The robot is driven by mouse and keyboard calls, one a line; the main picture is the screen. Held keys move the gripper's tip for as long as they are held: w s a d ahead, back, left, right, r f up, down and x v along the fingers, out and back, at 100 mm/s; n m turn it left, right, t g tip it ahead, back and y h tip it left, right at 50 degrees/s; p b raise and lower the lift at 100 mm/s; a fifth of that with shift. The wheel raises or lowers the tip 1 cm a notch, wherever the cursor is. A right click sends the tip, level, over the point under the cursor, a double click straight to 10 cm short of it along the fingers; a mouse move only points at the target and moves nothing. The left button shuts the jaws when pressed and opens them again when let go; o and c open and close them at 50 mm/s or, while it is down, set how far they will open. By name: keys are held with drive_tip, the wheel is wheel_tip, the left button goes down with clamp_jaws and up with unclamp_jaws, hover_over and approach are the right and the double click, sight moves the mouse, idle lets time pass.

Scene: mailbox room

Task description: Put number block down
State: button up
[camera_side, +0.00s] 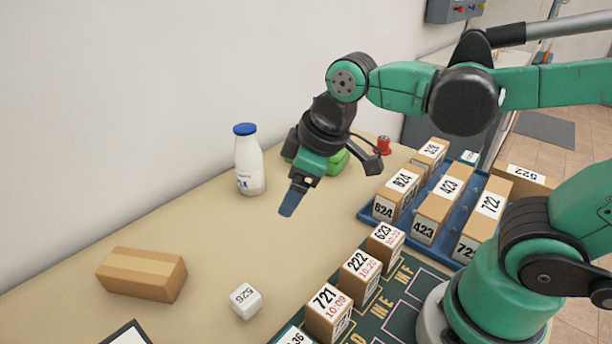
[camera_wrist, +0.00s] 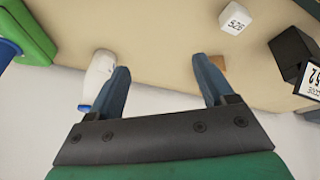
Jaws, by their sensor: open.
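A small white number block marked 526 (camera_side: 246,300) rests on the tan table near the front, apart from my gripper. It also shows at the top of the wrist view (camera_wrist: 235,18), beyond the fingertips. My gripper (camera_side: 287,207) is above the table, behind the block and right of the milk bottle in the side view. Its two blue fingers stand apart in the wrist view (camera_wrist: 161,75), with nothing held between them. Another small white block (camera_side: 470,157) sits by the far end of the blue tray; its marking is too small to read.
A milk bottle (camera_side: 249,165) stands near the wall; a brown carton (camera_side: 142,274) lies front left. Numbered boxes stand on a dark green mat (camera_side: 402,317) and a blue tray (camera_side: 369,218). A green object (camera_side: 338,161) is behind my gripper. The middle table is clear.

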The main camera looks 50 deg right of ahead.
drive_tip(key=d+m, duration=0.1)
drive_tip(key=m, duration=0.1)
drive_tip(key=d+m+t, duration=0.1)
drive_tip(key=d+m, duration=0.1)
drive_tip(key=s+d+m+t, duration=0.1)
drive_tip(key=d+m, duration=0.1)
drive_tip(key=shift+f+h, duration=0.3)
drive_tip(key=shift+h, duration=0.1)
